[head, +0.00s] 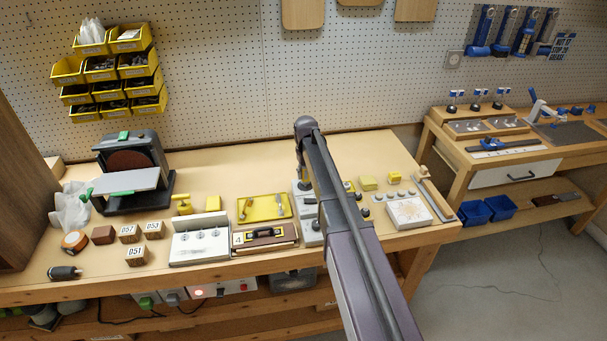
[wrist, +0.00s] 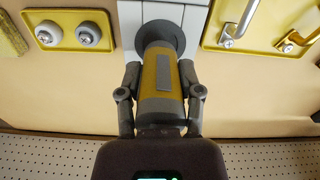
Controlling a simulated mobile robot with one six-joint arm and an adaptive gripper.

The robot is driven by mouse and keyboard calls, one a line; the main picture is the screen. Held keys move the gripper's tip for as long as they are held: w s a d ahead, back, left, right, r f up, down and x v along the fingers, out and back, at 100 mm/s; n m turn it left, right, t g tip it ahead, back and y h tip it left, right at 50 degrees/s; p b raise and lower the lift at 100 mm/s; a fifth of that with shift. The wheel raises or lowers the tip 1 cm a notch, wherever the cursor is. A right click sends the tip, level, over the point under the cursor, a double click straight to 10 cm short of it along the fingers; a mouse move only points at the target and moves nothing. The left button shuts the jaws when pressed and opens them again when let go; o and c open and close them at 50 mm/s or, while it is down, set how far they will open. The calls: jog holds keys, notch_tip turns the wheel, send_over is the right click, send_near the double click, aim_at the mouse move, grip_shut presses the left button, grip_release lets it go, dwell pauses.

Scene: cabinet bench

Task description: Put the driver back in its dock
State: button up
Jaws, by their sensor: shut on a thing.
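The driver (wrist: 162,68) is a yellow and grey cylinder with a grey patch on its side, seen in the wrist view. My gripper (wrist: 160,82) is shut on it, one finger on each side. The driver's far end meets a dark round collar against a pale grey panelled block (wrist: 196,22), which seems to be the dock. I cannot tell whether the driver is seated in it or just in front of it. In the head view the grey block (head: 311,233) stands mid-bench, partly behind my arm; the driver is not clear there.
A yellow tray with handles (head: 264,207) lies left of the block. A white fixture (head: 200,241) and a framed level box (head: 265,237) stand nearer the front edge. To the right are a white box (head: 408,213) and small knobs. The bench behind is mostly clear.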

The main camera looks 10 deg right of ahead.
aim_at(306, 180)
jog(key=shift+f+b, duration=1.55)
dwell(2.5)
jog(key=o, duration=1.1)
jog(key=shift+o, duration=0.2)
jog(key=shift+o, duration=0.9)
jog(key=shift+r, duration=0.1)
jog(key=shift+r+p, duration=3.45)
jog(key=shift+p, duration=0.15)
jog(key=shift+s, duration=0.1)
